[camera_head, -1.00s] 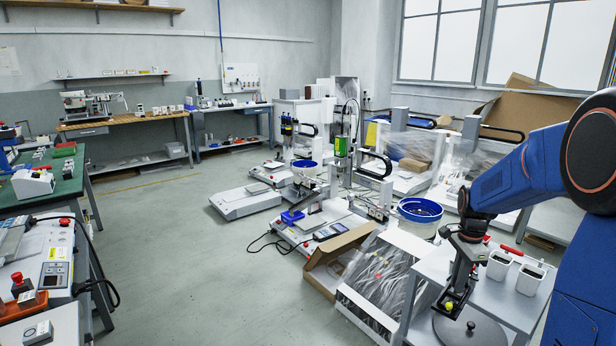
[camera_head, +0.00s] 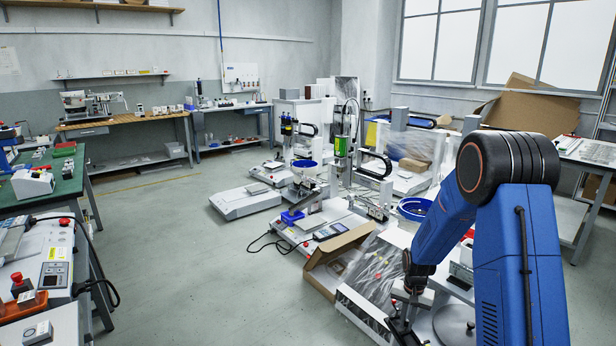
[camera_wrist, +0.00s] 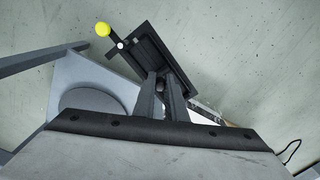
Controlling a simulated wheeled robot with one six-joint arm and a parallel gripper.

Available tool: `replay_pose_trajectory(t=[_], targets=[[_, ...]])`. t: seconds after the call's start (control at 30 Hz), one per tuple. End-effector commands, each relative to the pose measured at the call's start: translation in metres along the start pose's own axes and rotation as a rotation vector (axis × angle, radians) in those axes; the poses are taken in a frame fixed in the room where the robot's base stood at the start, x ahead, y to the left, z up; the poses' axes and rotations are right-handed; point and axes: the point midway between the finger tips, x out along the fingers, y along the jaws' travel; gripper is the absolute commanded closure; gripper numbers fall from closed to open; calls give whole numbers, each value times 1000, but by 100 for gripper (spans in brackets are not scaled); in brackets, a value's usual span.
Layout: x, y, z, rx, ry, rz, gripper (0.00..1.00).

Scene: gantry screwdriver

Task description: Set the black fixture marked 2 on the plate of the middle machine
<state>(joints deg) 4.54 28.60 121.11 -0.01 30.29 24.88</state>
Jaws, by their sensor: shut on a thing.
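My gripper (camera_wrist: 160,84) is shut on a black fixture (camera_wrist: 163,52), a dark tilted plate with a yellow ball knob at one corner. In the wrist view the fixture hangs over the floor, beside a grey table with a round disc. No mark 2 is readable. In the head view my gripper (camera_head: 404,318) is low at the bottom right, and the fixture is only a small dark shape there. Gantry machines stand left of my arm. I cannot tell for certain which is the middle one.
A cardboard box (camera_head: 325,262) and a plastic-wrapped unit (camera_head: 372,277) lie between my gripper and the machines. A blue bowl (camera_head: 412,208) stands behind them. A low white machine base (camera_head: 244,200) is farther left. The floor (camera_head: 190,270) at the left centre is clear.

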Motion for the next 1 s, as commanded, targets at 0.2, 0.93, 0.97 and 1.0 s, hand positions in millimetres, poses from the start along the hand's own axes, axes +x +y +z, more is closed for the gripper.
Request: replay_pose_trajectory(t=[0.2,0.93,0.97,1.0], targets=[[55,-28,-2,-239,-3,1,100],[113,-58,-6,-515,2,0,100],[113,-58,-6,-515,2,0,100],[113,-58,-6,-515,1,0,100]])
